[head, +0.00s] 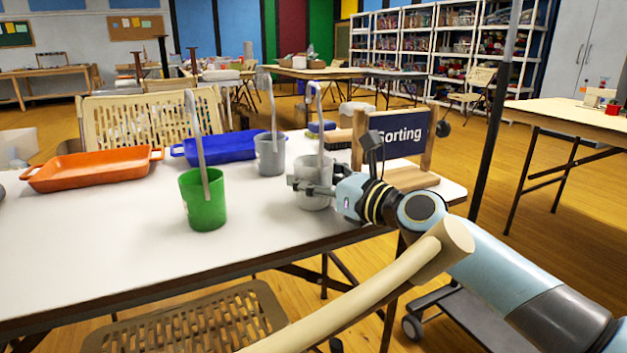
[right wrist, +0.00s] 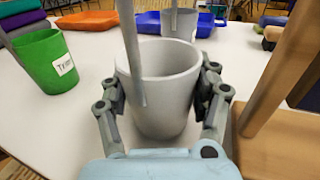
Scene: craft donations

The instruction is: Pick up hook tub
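A light grey tub (head: 314,196) with a tall hooked strip rising from it is near the table's right end. In the right wrist view the tub (right wrist: 165,100) is upright, and the strip's end (right wrist: 134,55) hangs across its near side. My right gripper (head: 312,188) has one finger on each side of the tub, both appearing to touch its wall below the rim; it also shows in the right wrist view (right wrist: 160,95). A green tub (head: 203,205) with a white label stands to the left. A darker grey tub (head: 270,158) stands behind. My left gripper is not in view.
The white table (head: 110,240) is clear in front. An orange tray (head: 90,172) and a blue tray (head: 222,148) lie toward its back. A wooden-framed "Sorting" sign (head: 402,135) stands close on the right of my gripper. A folding chair (head: 200,320) is at the front.

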